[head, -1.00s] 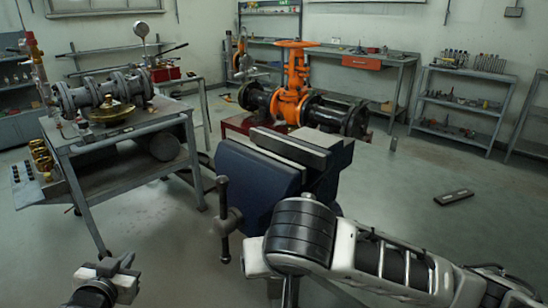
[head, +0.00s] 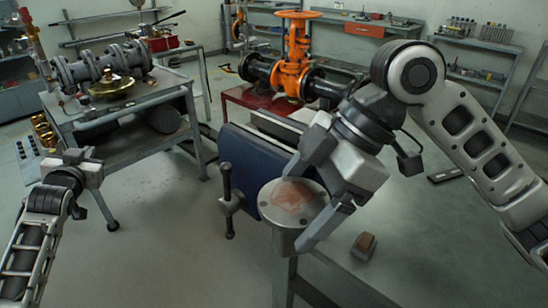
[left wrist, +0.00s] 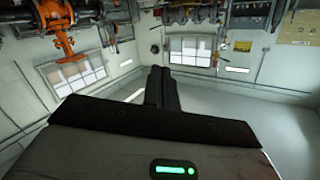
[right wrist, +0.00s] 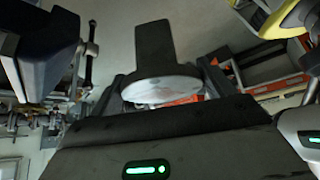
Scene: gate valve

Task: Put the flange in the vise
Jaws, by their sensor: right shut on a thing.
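The flange (head: 291,204) is a grey round piece with a reddish patch on its face. My right gripper (head: 304,200) is shut on it, its fingers on either side of the rim. The right wrist view shows the flange's pale disc (right wrist: 162,88) between the fingers, with a dark neck pointing away. The blue vise (head: 248,168) stands just left of and behind the flange; the arm and flange hide part of it, and its jaw gap is not clear. My left gripper (head: 84,158) is empty at the left, away from the vise; its fingers (left wrist: 161,88) are together.
A small brown block (head: 364,246) lies right of the flange. The vise handle (head: 228,190) sticks out at the front left. An orange valve (head: 295,58) on a red stand is behind. A grey table (head: 150,95) with pipe parts stands at the left.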

